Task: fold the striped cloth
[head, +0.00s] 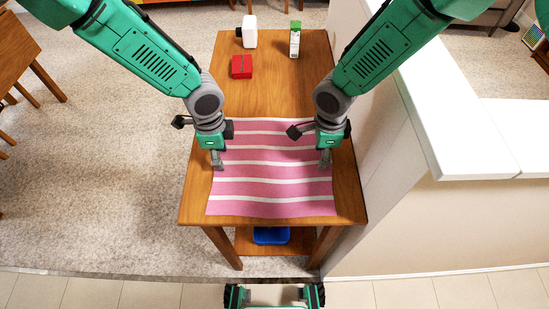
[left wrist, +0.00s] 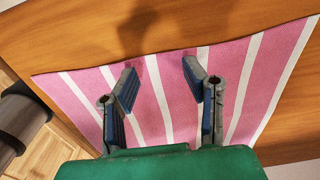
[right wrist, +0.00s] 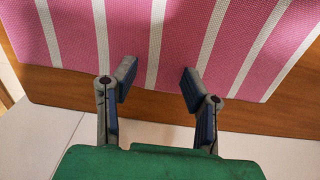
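The striped cloth (head: 272,187), pink with white stripes, lies spread flat on the wooden table. My left gripper (head: 218,167) is above the cloth's left edge in the head view. In the left wrist view its two fingers (left wrist: 158,82) are apart with nothing between them, over the striped cloth (left wrist: 178,105). My right gripper (head: 325,167) is above the cloth's right edge. In the right wrist view its fingers (right wrist: 157,85) are apart and empty near the edge of the cloth (right wrist: 175,45). I cannot tell the exact height of the fingertips above the cloth.
The wooden table (head: 262,90) has a red box (head: 242,67), a white bottle (head: 249,32) and a green-and-white carton (head: 295,40) at its far end. A blue object (head: 270,235) sits on the lower shelf. A white half wall (head: 440,120) stands close on the right.

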